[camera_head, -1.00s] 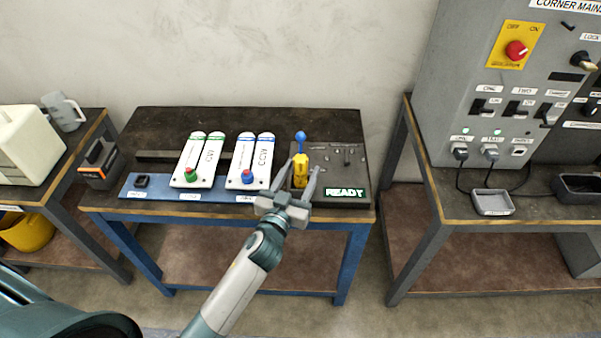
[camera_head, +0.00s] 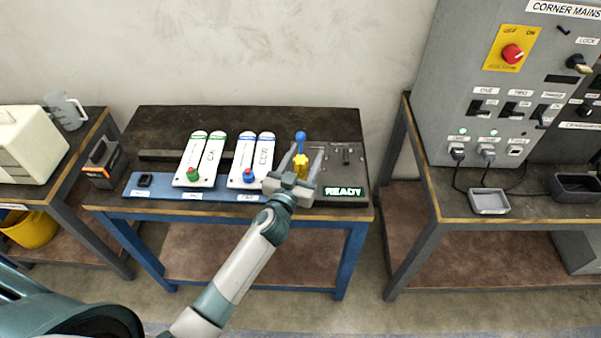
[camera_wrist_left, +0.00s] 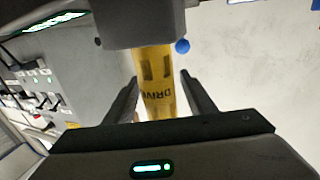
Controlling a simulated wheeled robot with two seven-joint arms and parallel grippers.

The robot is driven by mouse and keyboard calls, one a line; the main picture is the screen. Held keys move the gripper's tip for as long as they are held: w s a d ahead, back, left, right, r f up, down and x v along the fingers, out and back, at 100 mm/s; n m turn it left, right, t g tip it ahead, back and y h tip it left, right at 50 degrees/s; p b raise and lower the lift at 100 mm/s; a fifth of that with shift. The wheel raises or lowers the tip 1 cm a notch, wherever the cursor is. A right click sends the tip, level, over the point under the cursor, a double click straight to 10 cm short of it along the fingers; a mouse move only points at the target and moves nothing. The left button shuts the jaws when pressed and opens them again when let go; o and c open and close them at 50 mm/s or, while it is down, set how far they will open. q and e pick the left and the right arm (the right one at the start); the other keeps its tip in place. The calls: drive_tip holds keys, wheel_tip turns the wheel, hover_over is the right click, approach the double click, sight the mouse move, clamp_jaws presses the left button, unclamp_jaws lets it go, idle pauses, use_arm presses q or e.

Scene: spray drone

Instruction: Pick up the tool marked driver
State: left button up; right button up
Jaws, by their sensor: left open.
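The driver is a yellow tool (camera_head: 301,160) with a blue ball-shaped top (camera_head: 300,136), upright on the dark board at the right of the middle bench. My left gripper (camera_head: 303,152) is open, with one finger on each side of the yellow body. In the left wrist view the fingers (camera_wrist_left: 160,92) stand apart with the tool between them. I cannot tell whether either touches it. My right gripper is not in view.
White panels with a green knob (camera_head: 193,174) and a blue knob (camera_head: 248,176) stand left of the tool. A lit READY sign (camera_head: 344,192) is at the board's front. A grey cabinet (camera_head: 450,90) stands on the right bench, with a small grey tray (camera_head: 489,202) before it.

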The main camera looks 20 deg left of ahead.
use_arm(q)
clamp_jaws()
drive_tip(key=shift+r, duration=0.1)
drive_tip(key=s+d+r+b, duration=0.3)
drive_tip(key=s+d+r, duration=0.3)
drive_tip(key=d+r, duration=0.4)
drive_tip(key=shift+r, duration=0.45)
idle(0.4)
